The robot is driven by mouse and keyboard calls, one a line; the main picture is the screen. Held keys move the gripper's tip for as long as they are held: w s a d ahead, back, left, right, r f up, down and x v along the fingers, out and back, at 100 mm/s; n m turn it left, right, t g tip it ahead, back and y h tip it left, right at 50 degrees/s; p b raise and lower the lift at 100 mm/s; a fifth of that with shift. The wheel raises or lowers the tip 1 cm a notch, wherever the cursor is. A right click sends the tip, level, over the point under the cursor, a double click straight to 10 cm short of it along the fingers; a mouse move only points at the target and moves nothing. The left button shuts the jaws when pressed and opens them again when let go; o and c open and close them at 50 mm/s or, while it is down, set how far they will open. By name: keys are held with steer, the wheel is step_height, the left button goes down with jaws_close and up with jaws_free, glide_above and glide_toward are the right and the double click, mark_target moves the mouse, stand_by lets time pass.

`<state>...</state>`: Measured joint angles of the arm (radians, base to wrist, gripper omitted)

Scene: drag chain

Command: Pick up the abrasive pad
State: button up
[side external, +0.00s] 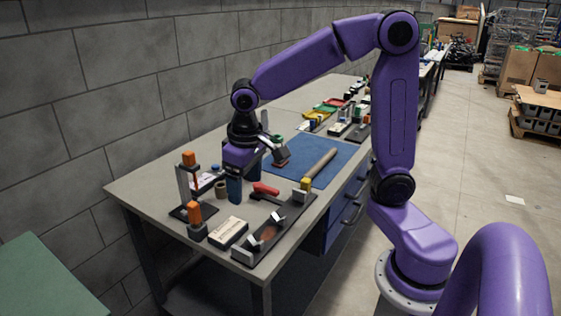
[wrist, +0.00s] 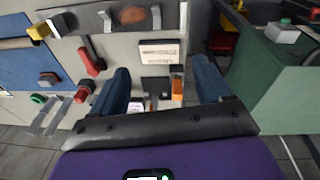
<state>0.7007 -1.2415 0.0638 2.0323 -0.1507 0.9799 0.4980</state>
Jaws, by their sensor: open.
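My gripper (side external: 243,187) points down above the front part of the bench, open and empty. In the wrist view its two dark blue fingers (wrist: 160,66) stand wide apart. No object is clearly identifiable as the abrasive pad. One candidate is a pale block with dark printing (side external: 229,233), lying flat near the front edge; it also shows between and beyond the fingertips in the wrist view (wrist: 160,52). Another is a small reddish-brown and dark block (side external: 281,162) on the blue mat, seen at left in the wrist view (wrist: 48,80). Neither is visibly touched by the fingers.
A dark rail with metal clamps (side external: 268,236) lies along the right front. A red-handled tool (side external: 265,189) lies near my gripper. The blue mat (side external: 325,170) holds a wooden-handled tool (side external: 320,164). A grey wall borders the bench.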

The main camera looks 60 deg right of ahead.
steer(key=w+d+m+h, duration=0.1)
steer(key=w+d+m, duration=0.45)
steer(key=w, duration=0.45)
steer(key=w+d+f+m+h, duration=0.1)
steer(key=w+d+m, duration=0.35)
steer(key=d, duration=0.55)
steer(key=w+d+m+h, duration=0.1)
steer(key=w+d+m, duration=0.35)
steer(key=d, duration=0.65)
steer(key=s+d+f+m+g, duration=0.1)
steer(key=d+f+m, duration=0.1)
steer(key=d+m, duration=0.5)
steer(key=d+f, duration=0.3)
steer(key=f, duration=0.2)
steer(key=d+f+n, duration=0.1)
steer(key=d+f, duration=0.2)
steer(key=f, duration=0.2)
steer(key=d+f+n, duration=0.1)
steer(key=d+f, duration=0.2)
steer(key=f, duration=0.2)
steer(key=shift+s+f+h, duration=0.2)
steer(key=shift+s+h, duration=0.1)
steer(key=shift+h, duration=0.1)
steer(key=c, duration=1.1)
